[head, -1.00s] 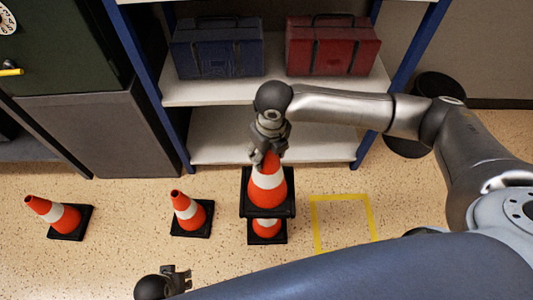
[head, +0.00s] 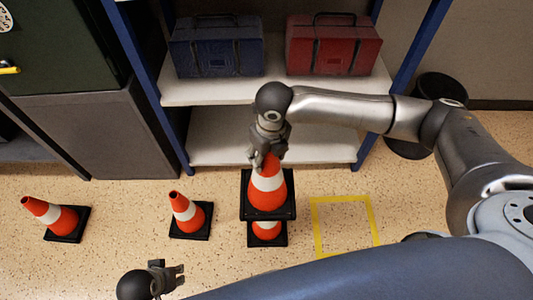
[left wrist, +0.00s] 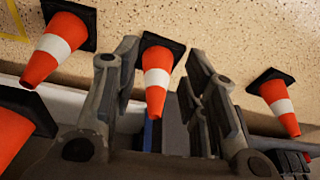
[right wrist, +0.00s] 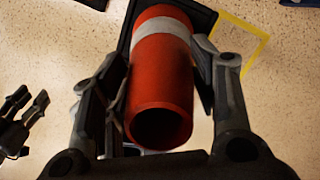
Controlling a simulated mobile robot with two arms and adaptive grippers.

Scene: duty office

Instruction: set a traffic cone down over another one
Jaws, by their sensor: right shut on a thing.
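My right gripper (head: 266,158) is shut on the top of an orange cone (head: 267,190) with a white band and black square base. In the head view this held cone is upright above a second cone (head: 267,231) on the floor, whose top is hidden behind the held base. I cannot tell whether they touch. The held cone fills the middle of the right wrist view (right wrist: 160,85). The lower cone also shows in the left wrist view (left wrist: 55,45). My left gripper (head: 178,276) is open and empty, low in the head view.
Two more cones stand to the left, one nearer (head: 188,213) and one farther (head: 55,215). A yellow floor square (head: 345,227) at the right is empty. Behind is a shelf (head: 220,140) with a blue case (head: 217,47) and a red case (head: 333,47). A black bin (head: 408,142) stands at the right.

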